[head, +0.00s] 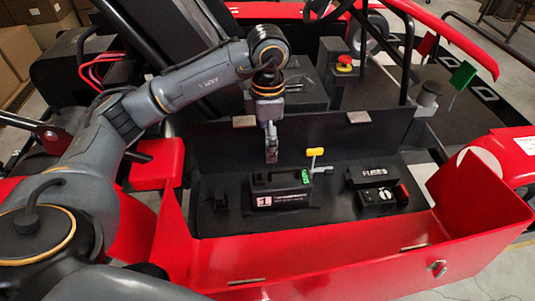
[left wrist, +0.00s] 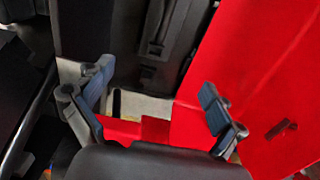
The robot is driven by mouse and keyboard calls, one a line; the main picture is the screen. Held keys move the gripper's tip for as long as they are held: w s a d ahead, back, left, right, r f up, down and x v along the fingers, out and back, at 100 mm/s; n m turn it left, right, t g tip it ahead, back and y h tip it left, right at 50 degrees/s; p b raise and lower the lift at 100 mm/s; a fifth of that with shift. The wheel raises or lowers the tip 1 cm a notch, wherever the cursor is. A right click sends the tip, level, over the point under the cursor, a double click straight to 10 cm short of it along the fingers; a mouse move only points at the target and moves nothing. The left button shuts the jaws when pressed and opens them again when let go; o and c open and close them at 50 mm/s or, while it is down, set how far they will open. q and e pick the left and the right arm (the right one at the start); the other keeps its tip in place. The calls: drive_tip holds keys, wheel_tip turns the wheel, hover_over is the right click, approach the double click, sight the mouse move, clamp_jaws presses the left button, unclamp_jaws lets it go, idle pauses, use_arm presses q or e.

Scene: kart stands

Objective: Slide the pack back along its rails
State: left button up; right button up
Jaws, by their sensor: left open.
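The pack (head: 278,200), a black box with a top handle and a white label marked 1, sits on the black floor of the open red side bay in the head view. A green piece (head: 305,176) is at its right end, near a yellow T-shaped handle (head: 315,153) and a grey lever. I cannot make out the rails under it. My left gripper (head: 271,155) points down just above and behind the pack's handle, apart from it as far as I can tell. In the left wrist view its two fingers (left wrist: 152,105) are spread wide with nothing held. My right gripper is not in view.
The red bay wall (head: 330,262) encloses the front and right. A fuse box (head: 368,176) and a small black unit (head: 376,197) stand right of the pack. A red emergency button (head: 344,63) stands behind.

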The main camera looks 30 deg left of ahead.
use_arm(q)
drive_tip(key=b, duration=0.3)
hover_over(268, 180)
drive_tip(key=f, duration=0.4)
drive_tip(key=shift+w+a, duration=0.25)
drive_tip(key=shift+s+d+f+p, duration=0.1)
drive_tip(key=shift+f+p, duration=0.3)
drive_tip(key=shift+f, duration=0.15)
wheel_tip(268, 180, down, 11)
drive_tip(key=p, duration=0.3)
drive_tip(key=shift+f, duration=0.8)
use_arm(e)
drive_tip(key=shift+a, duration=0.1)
use_arm(q)
drive_tip(key=c, duration=1.9)
drive_tip(key=shift+d, duration=0.15)
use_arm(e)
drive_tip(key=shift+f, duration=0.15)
